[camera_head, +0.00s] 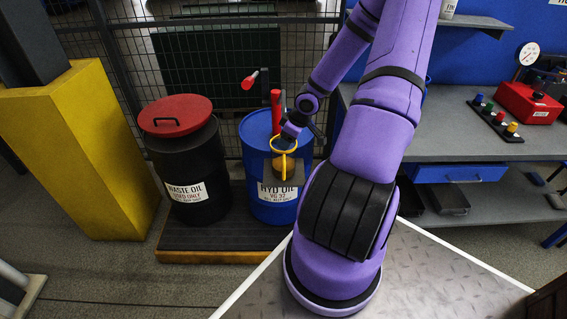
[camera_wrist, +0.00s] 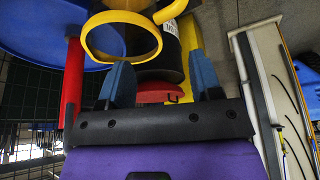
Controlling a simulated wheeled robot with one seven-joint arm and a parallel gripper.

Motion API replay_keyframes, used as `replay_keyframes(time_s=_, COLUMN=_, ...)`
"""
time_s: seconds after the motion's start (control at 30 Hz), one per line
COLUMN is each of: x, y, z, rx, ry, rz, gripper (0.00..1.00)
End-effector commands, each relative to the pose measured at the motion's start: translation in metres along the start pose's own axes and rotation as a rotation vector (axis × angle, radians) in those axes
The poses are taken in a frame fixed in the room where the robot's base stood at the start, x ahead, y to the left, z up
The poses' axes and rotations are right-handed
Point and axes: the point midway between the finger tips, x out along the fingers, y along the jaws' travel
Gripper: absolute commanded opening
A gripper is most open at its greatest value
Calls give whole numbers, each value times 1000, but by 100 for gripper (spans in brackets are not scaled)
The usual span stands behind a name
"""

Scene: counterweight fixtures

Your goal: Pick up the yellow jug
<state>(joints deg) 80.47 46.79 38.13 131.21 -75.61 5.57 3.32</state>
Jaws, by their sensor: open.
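The yellow jug (camera_head: 283,166) stands in front of the blue drum, with its ring-shaped yellow part upward, close under my gripper (camera_head: 294,128). In the wrist view the yellow jug (camera_wrist: 121,16) is at the top, cut off by the picture edge. Its ring overlaps the tip area of the left blue finger in the picture. My gripper (camera_wrist: 156,50) is open, its two blue fingers apart, with nothing clearly held between them. I cannot tell whether a finger touches the jug.
A blue drum (camera_head: 254,202) with a red upright pipe (camera_head: 276,112) stands behind the jug. A black drum with a red lid (camera_head: 176,115) is to its left, and a yellow post (camera_head: 85,150) further left. A grey workbench (camera_head: 450,140) is at the right.

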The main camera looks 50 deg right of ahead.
Motion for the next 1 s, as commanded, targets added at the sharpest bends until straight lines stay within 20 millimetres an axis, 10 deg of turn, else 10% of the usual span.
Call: replay_keyframes(time_s=1.0, x=41, y=-1, z=-1, rx=0, ry=-1, rz=-5, gripper=59)
